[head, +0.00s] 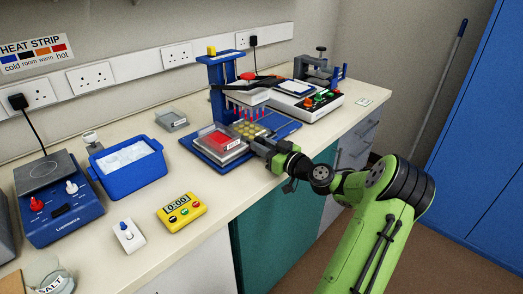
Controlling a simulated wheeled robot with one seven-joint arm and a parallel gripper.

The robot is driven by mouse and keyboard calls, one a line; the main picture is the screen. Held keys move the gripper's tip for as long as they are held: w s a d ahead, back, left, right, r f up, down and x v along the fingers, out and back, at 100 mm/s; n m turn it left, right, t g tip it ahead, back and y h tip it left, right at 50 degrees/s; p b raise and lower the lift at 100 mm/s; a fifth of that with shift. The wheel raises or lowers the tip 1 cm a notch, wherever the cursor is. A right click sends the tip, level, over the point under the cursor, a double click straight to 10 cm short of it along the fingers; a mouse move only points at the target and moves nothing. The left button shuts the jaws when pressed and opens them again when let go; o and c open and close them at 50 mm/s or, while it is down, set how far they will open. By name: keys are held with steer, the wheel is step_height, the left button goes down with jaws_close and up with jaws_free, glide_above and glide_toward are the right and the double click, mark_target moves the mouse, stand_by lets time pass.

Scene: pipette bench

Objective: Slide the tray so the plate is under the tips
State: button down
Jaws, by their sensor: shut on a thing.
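The tray (226,159) is a grey sliding carrier on a blue base (287,129). Its left part holds a red block (217,138) in a clear frame, and its right part holds the plate (251,128) with yellowish wells. The red-pink tips (240,111) hang in a row from the head of a blue stand, close to the plate. At this angle I cannot tell whether the plate is exactly under them. My gripper (262,147) is at the tray's front right side, shut on the tray; its fingertips are partly hidden.
A blue ice tub (127,166), a yellow timer (181,211) and a small grey dish (171,120) stand to the left. The blue stand (222,90) rises behind the tray. A white device with coloured knobs (305,101) stands to the right. The bench front edge runs below my gripper.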

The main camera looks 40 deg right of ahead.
steer(key=shift+a, duration=0.2)
steer(key=c, duration=1.2)
jaws_free()
steer(key=shift+c, duration=0.2)
steer(key=shift+o, duration=1.4)
steer(key=shift+a, duration=0.15)
steer(key=shift+s, duration=0.15)
steer(key=s+p, duration=0.1)
steer(key=s, duration=1.4)
steer(key=shift+s+d, duration=0.2)
steer(key=shift+d, duration=0.1)
